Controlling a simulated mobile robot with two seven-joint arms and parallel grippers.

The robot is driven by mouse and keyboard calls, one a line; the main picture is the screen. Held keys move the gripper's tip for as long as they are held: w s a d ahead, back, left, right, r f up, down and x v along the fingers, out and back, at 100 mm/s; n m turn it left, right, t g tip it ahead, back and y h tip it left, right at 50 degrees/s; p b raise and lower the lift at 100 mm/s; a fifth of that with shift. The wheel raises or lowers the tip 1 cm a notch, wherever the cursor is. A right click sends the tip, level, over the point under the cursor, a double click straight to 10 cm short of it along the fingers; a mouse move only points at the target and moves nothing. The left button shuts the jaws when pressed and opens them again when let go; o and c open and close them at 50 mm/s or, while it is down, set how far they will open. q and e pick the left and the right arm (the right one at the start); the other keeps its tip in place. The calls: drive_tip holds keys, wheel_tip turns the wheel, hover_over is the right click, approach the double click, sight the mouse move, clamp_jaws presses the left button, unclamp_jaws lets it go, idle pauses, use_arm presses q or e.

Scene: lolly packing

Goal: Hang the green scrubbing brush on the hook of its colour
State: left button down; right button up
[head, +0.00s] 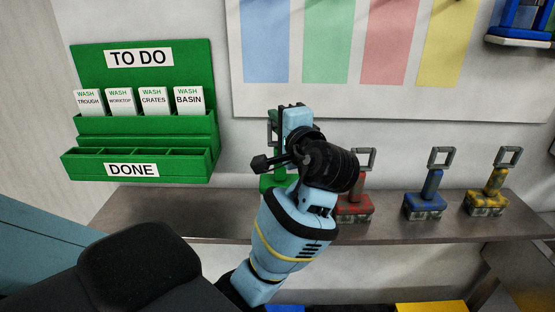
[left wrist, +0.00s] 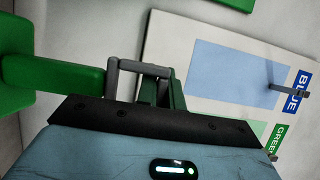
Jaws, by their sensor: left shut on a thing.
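The green scrubbing brush (head: 278,181) is mostly hidden behind my left gripper (head: 292,122) in the head view, above or at the shelf's left part. My left gripper is shut on it. The brush's grey loop (left wrist: 130,66) and part of its green handle (left wrist: 147,90) show just past the gripper's edge in the left wrist view. I cannot tell whether the brush touches the shelf. The green label (left wrist: 278,138) shows at the lower right of the left wrist view. The green panel (head: 328,40) is on the wall board. The green hook is not clearly visible. My right gripper is not in view.
Red (head: 354,206), blue (head: 426,204) and yellow (head: 488,200) brushes stand upright on the metal shelf (head: 210,225), right of my left arm. A green card rack (head: 145,68) hangs at the left. A hook (left wrist: 285,91) sits by the blue label (left wrist: 298,88).

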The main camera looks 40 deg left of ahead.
use_arm(q)
drive_tip(key=shift+f, duration=2.85)
drive_tip(key=c, duration=1.5)
unclamp_jaws()
drive_tip(key=shift+v, duration=3.95)
drive_tip(key=shift+s+a, duration=0.1)
drive_tip(key=shift+s, duration=0.1)
